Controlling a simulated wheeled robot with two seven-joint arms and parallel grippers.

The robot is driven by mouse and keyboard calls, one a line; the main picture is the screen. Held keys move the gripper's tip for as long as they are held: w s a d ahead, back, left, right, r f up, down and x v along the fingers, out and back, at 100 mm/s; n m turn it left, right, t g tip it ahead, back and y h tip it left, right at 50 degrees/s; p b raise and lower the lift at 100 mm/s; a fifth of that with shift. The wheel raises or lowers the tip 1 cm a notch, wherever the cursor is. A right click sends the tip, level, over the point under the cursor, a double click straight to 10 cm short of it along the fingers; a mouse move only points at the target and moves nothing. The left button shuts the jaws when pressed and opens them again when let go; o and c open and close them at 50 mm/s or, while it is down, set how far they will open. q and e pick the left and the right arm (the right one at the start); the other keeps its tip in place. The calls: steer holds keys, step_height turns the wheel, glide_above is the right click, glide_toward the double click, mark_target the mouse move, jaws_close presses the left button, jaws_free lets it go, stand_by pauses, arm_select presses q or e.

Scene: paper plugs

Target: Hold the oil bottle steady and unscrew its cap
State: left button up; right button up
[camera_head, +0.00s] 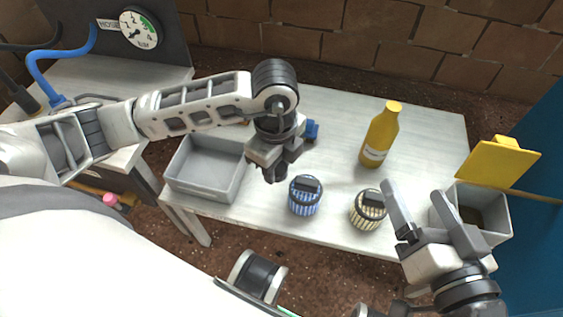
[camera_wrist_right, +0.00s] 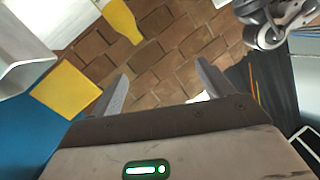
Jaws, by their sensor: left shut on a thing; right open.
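The yellow oil bottle (camera_head: 376,145) stands upright on the right half of the table, with its yellow cap (camera_head: 393,107) on top. Part of a yellow bottle (camera_wrist_right: 122,20) also shows at the top of the right wrist view. My left gripper (camera_head: 274,174) points down over the table, left of the bottle and apart from it. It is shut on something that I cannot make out. My right gripper (camera_head: 414,190) is open and empty at the table's front right, apart from the bottle; its spread fingers also show in the right wrist view (camera_wrist_right: 160,75).
A blue striped jar (camera_head: 305,199) and a beige striped jar (camera_head: 367,214) stand near the front edge. A grey tray (camera_head: 180,182) is at left. A grey bin (camera_head: 496,212) with a yellow flap (camera_head: 497,163) is at right. A blue object (camera_head: 312,130) lies behind my left gripper.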

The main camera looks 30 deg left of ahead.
arm_select(q)
steer(key=w+f, duration=0.1)
steer(key=w+a+f+b, duration=0.1)
steer(key=w+f, duration=0.1)
steer(key=shift+w+a+f+b, duration=0.2)
steer(key=shift+a+b, duration=0.1)
steer(key=shift+b, duration=0.1)
steer(key=w+f, duration=0.1)
steer(key=w+a+f+b, duration=0.1)
steer(key=shift+w+f, duration=0.25)
steer(key=shift+f, duration=0.15)
steer(key=shift+w+a+f+b, duration=0.1)
steer(key=shift+w+f+b, duration=0.1)
steer(key=shift+b, duration=0.15)
step_height(320, 180, down, 4)
steer(key=shift+w+a+r+b, duration=0.15)
steer(key=shift+r+b, duration=0.1)
steer(key=shift+b, duration=0.9)
steer(key=shift+r, duration=0.1)
arm_select(e)
step_height(320, 180, up, 7)
steer(key=w+n+t+y, duration=0.2)
steer(key=n+t+y, duration=0.1)
steer(key=n+t, duration=0.1)
steer(key=shift+w+d+r+t, duration=0.15)
steer(key=shift+w+d+t, duration=0.05)
steer(key=shift+t, duration=0.1)
